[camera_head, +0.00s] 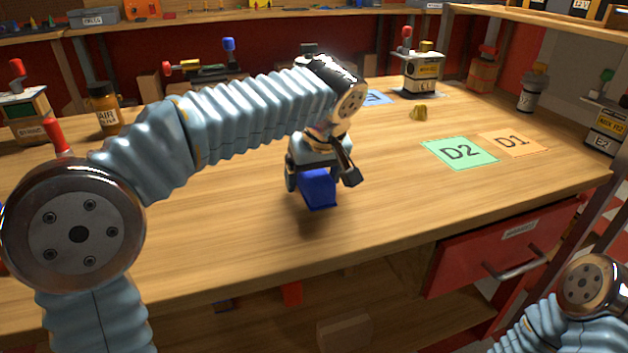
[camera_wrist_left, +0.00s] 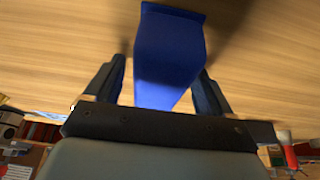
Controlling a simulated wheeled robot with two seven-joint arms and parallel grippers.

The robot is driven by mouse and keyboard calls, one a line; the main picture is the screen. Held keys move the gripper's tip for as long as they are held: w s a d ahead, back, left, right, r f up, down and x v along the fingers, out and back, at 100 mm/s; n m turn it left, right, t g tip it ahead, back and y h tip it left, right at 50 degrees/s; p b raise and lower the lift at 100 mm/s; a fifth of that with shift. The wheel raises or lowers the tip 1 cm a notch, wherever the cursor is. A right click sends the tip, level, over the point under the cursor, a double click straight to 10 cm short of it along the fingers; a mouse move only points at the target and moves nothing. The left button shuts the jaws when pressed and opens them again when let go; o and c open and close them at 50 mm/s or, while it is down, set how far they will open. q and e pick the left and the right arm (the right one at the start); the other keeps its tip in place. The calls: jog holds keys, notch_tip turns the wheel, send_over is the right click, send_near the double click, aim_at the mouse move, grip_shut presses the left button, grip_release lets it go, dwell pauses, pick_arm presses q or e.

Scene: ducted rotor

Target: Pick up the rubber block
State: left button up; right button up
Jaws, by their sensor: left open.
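A blue block (camera_head: 319,190), which looks like the rubber block, is at the middle of the wooden workbench below my left gripper (camera_head: 322,178). In the left wrist view the blue block (camera_wrist_left: 168,50) lies between the two dark fingers of my left gripper (camera_wrist_left: 160,70). The fingers are open, one on each side of the block, with narrow gaps showing. The block's upper part is partly hidden by the gripper in the head view. I cannot tell whether the block rests on the bench. My right gripper is out of view; only part of my right arm shows at lower right.
A green D2 mat (camera_head: 460,153) and an orange D1 mat (camera_head: 513,144) lie at right. An amber bottle (camera_head: 102,108) stands at left. A red drawer (camera_head: 505,245) is under the bench. The bench front is clear.

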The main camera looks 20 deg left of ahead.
pick_arm(q)
jog(key=shift+f, duration=0.2)
jog(key=shift+r, duration=0.1)
jog(key=c, duration=1.2)
